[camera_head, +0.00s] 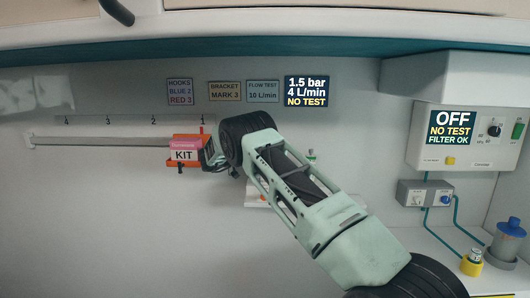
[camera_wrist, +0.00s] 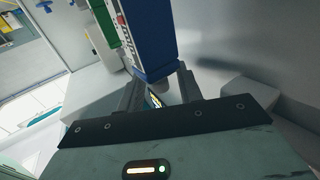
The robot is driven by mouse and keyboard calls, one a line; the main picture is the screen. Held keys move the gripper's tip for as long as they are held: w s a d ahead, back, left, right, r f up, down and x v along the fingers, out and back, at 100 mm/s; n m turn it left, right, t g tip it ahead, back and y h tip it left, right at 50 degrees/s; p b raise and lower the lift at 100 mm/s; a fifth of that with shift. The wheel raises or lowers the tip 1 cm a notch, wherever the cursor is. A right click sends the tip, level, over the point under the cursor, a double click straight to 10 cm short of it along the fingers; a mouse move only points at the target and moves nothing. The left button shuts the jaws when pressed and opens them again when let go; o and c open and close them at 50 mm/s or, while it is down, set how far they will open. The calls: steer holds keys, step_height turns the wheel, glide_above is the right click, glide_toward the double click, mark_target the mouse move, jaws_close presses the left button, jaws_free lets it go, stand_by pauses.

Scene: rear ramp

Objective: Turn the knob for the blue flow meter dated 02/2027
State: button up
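My gripper (camera_head: 212,154) is at the wall, beside the orange bracket at the rail's right end. In the wrist view my two fingers (camera_wrist: 160,88) stand apart. The lower end of a blue body (camera_wrist: 152,40) with a white label on its left side shows between or just beyond the fingertips. I cannot tell whether they touch it. The label is too small and oblique to read, so no date shows. A green body (camera_wrist: 102,20) stands left of the blue one. No knob can be made out on either. My arm hides the wall behind it in the head view.
An orange bracket (camera_head: 186,142) marked KIT sits on the grey rail (camera_head: 95,141). A display (camera_head: 307,91) reads 1.5 bar, 4 L/min, NO TEST. A wall unit (camera_head: 468,136) at right reads OFF. A blue-topped jar (camera_head: 507,243) and a yellow-based item (camera_head: 472,262) stand at lower right.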

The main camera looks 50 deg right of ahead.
step_height(320, 180, up, 10)
steer(key=b, duration=0.2)
steer(key=shift+b, duration=0.4)
steer(key=shift+o, duration=0.2)
